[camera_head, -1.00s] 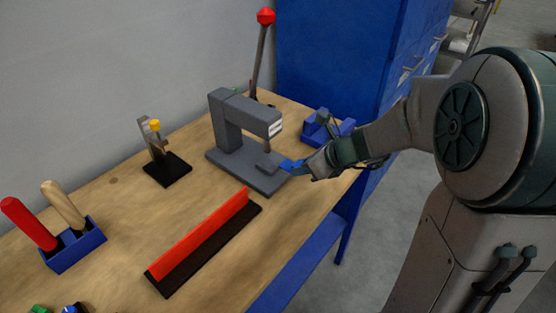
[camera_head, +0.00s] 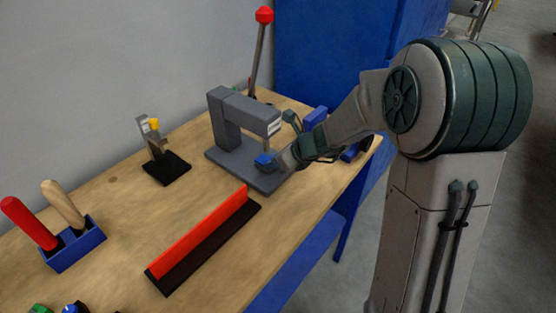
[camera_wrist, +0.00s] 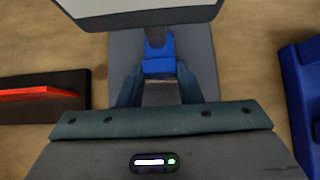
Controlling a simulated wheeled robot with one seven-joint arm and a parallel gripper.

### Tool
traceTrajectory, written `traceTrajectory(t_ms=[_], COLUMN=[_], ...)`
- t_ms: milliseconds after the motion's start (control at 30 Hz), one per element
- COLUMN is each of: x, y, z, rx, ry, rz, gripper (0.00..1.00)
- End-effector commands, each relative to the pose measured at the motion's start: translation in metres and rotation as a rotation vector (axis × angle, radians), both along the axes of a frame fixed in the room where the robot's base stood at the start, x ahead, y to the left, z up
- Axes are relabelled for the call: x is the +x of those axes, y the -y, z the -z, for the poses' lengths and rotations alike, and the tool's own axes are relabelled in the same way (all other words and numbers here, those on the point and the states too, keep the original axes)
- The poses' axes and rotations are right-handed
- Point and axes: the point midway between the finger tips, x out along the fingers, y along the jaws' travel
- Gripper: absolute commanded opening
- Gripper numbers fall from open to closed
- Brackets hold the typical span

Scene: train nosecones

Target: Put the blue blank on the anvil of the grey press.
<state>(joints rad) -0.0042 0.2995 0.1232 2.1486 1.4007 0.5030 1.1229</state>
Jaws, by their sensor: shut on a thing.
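The grey press (camera_head: 232,118) stands on the workbench, with its lever up and a red knob on top. Its base also shows in the wrist view (camera_wrist: 205,72). My gripper (camera_head: 274,162) is at the press's open side, under the ram. It is shut on the blue blank (camera_head: 264,160), which is at the anvil under the press head. In the wrist view the blue blank (camera_wrist: 158,66) sticks out ahead of the fingertips. The anvil is largely hidden by the blank and my gripper, so I cannot tell whether the blank touches it.
A red bar on a black base (camera_head: 203,240) lies in front of the press. A black-based fixture with a yellow knob (camera_head: 166,166) stands to the left. A blue holder (camera_head: 74,248) carries a red and a wooden handle. A blue block (camera_wrist: 300,90) stands to the right.

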Motion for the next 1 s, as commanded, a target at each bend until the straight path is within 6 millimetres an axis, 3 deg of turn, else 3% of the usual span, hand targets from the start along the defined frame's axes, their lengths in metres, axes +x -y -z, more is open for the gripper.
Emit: traceTrajectory(t_ms=[167, 200, 267, 667, 1000], x=[0.000, 0.000, 0.000, 0.000, -0.028], y=[0.000, 0.000, 0.000, 0.000, 0.038], z=[0.005, 0.004, 0.003, -0.003, -0.050], rx=[0.000, 0.000, 0.000, 0.000, -0.001], ry=[0.000, 0.000, 0.000, 0.000, 0.005], rz=[0.000, 0.000, 0.000, 0.000, 0.003], gripper=[0.02, 0.37, 0.54, 0.54, 0.54])
